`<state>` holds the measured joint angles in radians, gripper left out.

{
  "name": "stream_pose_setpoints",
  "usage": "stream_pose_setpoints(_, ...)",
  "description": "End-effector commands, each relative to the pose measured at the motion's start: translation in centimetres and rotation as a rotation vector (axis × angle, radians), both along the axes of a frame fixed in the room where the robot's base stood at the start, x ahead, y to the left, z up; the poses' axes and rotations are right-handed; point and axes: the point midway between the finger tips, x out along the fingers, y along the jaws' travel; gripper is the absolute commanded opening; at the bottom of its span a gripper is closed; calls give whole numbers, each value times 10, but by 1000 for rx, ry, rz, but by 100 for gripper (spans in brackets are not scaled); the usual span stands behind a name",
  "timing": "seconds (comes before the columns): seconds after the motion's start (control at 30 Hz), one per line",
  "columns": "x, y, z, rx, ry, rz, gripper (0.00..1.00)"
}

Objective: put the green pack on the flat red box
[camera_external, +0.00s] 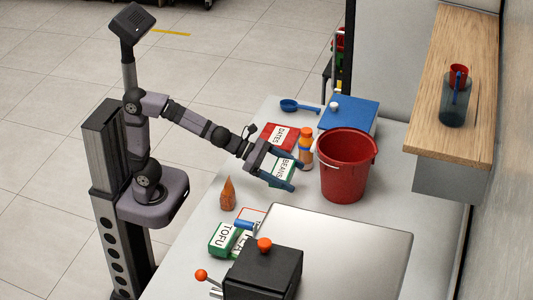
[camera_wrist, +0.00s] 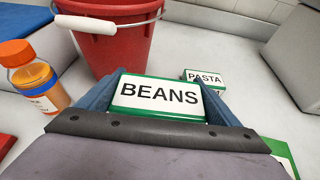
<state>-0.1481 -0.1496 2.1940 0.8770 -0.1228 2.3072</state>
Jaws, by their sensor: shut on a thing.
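The green pack labelled BEANS (camera_external: 281,172) is between the blue fingers of my gripper (camera_external: 289,177), which is shut on it. In the wrist view the pack's white label and green edges (camera_wrist: 158,97) face the camera. The flat red box labelled DATES (camera_external: 279,136) lies on the table just behind the gripper, toward the back left of the pack. A red piece at the left edge of the wrist view (camera_wrist: 5,145) looks like its corner. How high the pack is above the table is hard to tell.
An orange-capped bottle (camera_external: 305,150) stands beside the gripper and a red bucket (camera_external: 346,170) to its right. A blue box (camera_external: 349,113) and blue scoop (camera_external: 299,106) are behind. The TOFU pack (camera_external: 223,239), an orange cone (camera_external: 228,194) and the juicer (camera_external: 262,270) are nearer the front.

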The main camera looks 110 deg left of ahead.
Motion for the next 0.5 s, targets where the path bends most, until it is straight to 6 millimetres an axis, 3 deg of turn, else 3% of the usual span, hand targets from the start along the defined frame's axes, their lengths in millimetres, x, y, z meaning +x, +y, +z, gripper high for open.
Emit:
stream_pose_setpoints(0.27, 1, 10, 7, 2, -3, 12, 59)
stream_pose_setpoints(0.5, 3, 37, 23, 2, -2, 42, 59)
